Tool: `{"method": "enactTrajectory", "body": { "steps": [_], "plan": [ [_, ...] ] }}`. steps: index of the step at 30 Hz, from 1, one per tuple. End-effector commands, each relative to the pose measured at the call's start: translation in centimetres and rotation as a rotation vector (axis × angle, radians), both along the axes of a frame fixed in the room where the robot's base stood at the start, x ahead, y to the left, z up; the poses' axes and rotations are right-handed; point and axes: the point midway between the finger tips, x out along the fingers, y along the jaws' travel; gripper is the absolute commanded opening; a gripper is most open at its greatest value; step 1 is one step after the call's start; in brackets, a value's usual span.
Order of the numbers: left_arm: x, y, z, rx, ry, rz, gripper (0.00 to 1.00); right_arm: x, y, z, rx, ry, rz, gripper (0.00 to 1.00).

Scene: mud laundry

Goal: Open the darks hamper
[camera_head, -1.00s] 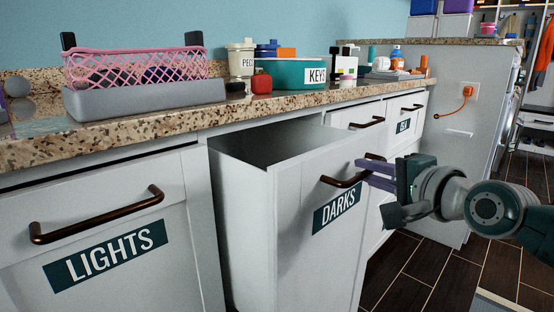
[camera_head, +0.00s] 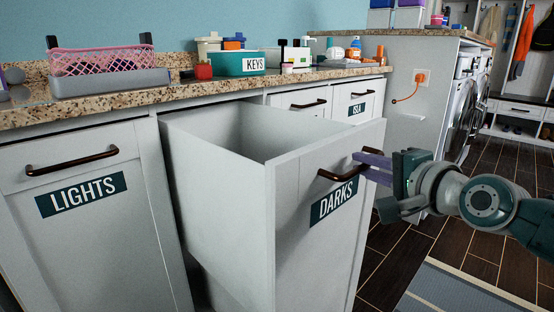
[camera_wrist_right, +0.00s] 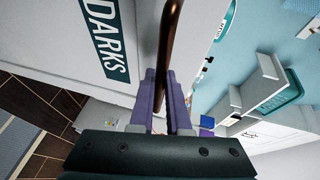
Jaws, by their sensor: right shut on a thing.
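The darks hamper (camera_head: 300,250) is a white pull-out drawer with a dark "DARKS" label. It stands well out from the cabinet, and its open top shows an inside that looks empty where visible. Its bronze bar handle (camera_head: 336,177) is on the front. My right gripper (camera_head: 362,163) comes from the right with its purple fingers at the handle, shut on it. In the right wrist view the handle (camera_wrist_right: 171,40) runs between the purple fingers (camera_wrist_right: 166,95). My left gripper is not in view.
The lights hamper (camera_head: 85,220) is shut at the left. Smaller drawers (camera_head: 300,99) are shut behind. The granite counter (camera_head: 120,100) holds a pink basket (camera_head: 100,60) and a teal keys box (camera_head: 236,63). Dark floor (camera_head: 400,260) with a grey rug (camera_head: 460,290) is clear at the right.

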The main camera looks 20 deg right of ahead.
Motion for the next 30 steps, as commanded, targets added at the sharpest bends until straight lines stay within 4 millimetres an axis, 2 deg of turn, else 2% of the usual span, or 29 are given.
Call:
{"method": "enactTrajectory", "body": {
  "steps": [15,16,23,30],
  "plan": [
    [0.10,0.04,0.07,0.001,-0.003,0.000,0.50,0.01,0.04,0.00,0.001,0.000,0.001,0.00],
    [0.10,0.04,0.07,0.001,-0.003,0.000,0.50,0.01,0.04,0.00,0.001,0.000,0.001,0.17],
    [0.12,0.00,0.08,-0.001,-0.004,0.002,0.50,0.01,0.03,-0.02,0.001,0.000,0.001,0.43],
    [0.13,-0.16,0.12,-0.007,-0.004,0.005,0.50,-0.03,0.02,-0.04,0.001,0.001,0.000,0.45]
  ]
}}
